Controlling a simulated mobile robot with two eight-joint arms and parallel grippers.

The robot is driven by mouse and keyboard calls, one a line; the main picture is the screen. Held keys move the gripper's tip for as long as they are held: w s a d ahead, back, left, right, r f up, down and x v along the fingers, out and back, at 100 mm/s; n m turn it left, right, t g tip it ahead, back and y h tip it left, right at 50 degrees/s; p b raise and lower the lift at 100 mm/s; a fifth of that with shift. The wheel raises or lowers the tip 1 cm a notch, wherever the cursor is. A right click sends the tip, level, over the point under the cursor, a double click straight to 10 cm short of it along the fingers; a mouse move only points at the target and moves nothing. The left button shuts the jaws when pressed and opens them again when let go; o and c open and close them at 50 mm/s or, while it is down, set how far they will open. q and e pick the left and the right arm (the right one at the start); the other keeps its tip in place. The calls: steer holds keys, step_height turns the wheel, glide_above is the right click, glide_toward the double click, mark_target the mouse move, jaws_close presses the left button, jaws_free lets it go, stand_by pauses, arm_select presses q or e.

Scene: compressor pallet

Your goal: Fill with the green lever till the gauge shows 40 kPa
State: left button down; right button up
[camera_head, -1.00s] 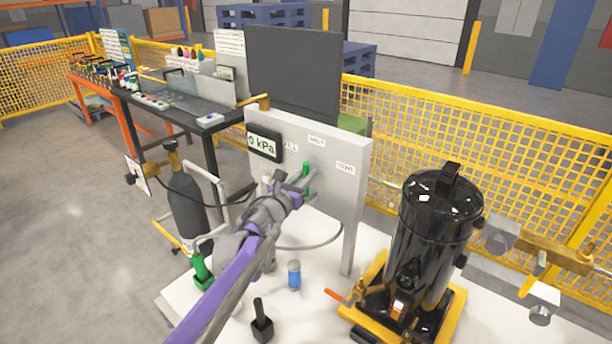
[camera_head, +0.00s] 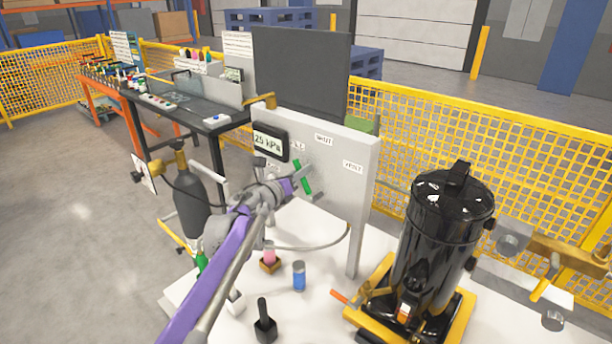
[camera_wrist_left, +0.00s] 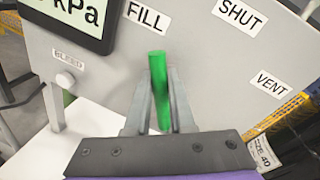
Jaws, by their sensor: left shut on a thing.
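The green lever (camera_head: 303,178) is on the upright grey panel (camera_head: 340,215) and leans toward the FILL label, which reads clearly in the left wrist view (camera_wrist_left: 147,17). My left gripper (camera_head: 307,180) is shut on the lever; in the left wrist view its fingers (camera_wrist_left: 161,90) stand on both sides of the green lever (camera_wrist_left: 158,85). The gauge (camera_head: 270,142) at the panel's upper left reads 25 kPa in the head view; the wrist view cuts off its number. The SHUT label (camera_head: 323,140) and VENT label (camera_head: 353,166) are to the right. My right gripper is not in view.
A black tank (camera_head: 440,235) stands on a yellow base right of the panel. A dark gas bottle (camera_head: 190,205) stands left. Yellow mesh fence (camera_head: 530,170) runs behind.

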arm_select(q)
steer(key=shift+w+a+f+n+g+b, duration=0.3)
steer(key=shift+a+f+n, duration=0.25)
steer(key=shift+n, duration=0.3)
steer(key=shift+w+a+f+n+g+b, duration=0.25)
steer(key=shift+w+a+f+n, duration=0.2)
steer(key=shift+n, duration=0.4)
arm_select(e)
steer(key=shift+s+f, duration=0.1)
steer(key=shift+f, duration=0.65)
arm_select(q)
steer(key=c, duration=0.8)
jaws_free()
steer(key=shift+o, duration=0.2)
steer(key=v, duration=1.1)
steer(key=shift+f, duration=0.2)
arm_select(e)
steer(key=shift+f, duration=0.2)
arm_select(q)
steer(key=shift+w, duration=0.1)
